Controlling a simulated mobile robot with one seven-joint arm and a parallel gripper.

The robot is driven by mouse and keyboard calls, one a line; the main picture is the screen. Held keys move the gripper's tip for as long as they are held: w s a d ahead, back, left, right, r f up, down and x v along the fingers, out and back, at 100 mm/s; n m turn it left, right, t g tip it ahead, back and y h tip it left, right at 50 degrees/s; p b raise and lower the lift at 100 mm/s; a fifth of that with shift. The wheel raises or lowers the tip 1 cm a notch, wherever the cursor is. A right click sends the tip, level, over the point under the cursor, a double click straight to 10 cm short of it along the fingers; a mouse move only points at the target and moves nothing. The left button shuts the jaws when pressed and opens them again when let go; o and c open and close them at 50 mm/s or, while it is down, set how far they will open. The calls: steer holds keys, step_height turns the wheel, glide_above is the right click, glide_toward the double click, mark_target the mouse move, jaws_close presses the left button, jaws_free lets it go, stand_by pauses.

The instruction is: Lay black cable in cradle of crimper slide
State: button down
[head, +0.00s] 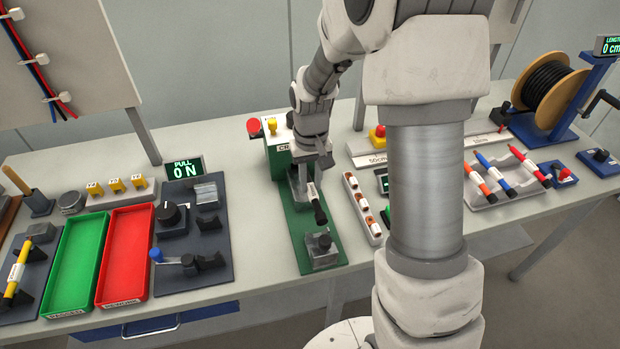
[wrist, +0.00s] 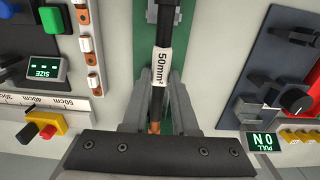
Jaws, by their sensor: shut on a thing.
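My gripper (wrist: 157,105) is shut on a short black cable (wrist: 163,88) with a white "50mm²" label (wrist: 163,66). A bare copper end (wrist: 154,128) shows between the fingers. In the head view my gripper (head: 309,178) is over the green crimper base, and the cable's black end (head: 320,213) points toward the front. The crimper (head: 279,160) has a green housing at the back. Its grey slide (head: 321,250) with a cradle block sits at the front of the base. The cable's black end is behind the cradle block in the head view; whether they touch cannot be told.
A red tray (head: 126,255) and a green tray (head: 80,262) lie left, beside the dark pull tester plate (head: 200,262). A strip of terminals (head: 362,208) is close to the right of the crimper. My arm hides part of the table.

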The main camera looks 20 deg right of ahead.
mark_target(311, 186)
steer(key=shift+f, duration=0.15)
step_height(311, 186, down, 8)
steer(key=b, duration=0.6)
steer(key=shift+f+b, duration=0.2)
steer(key=shift+b, duration=0.1)
steer(key=c, duration=0.6)
jaws_free()
step_height(311, 186, up, 17)
steer(key=shift+f+p, duration=0.1)
steer(key=shift+p, duration=0.7)
steer(key=shift+r, duration=0.35)
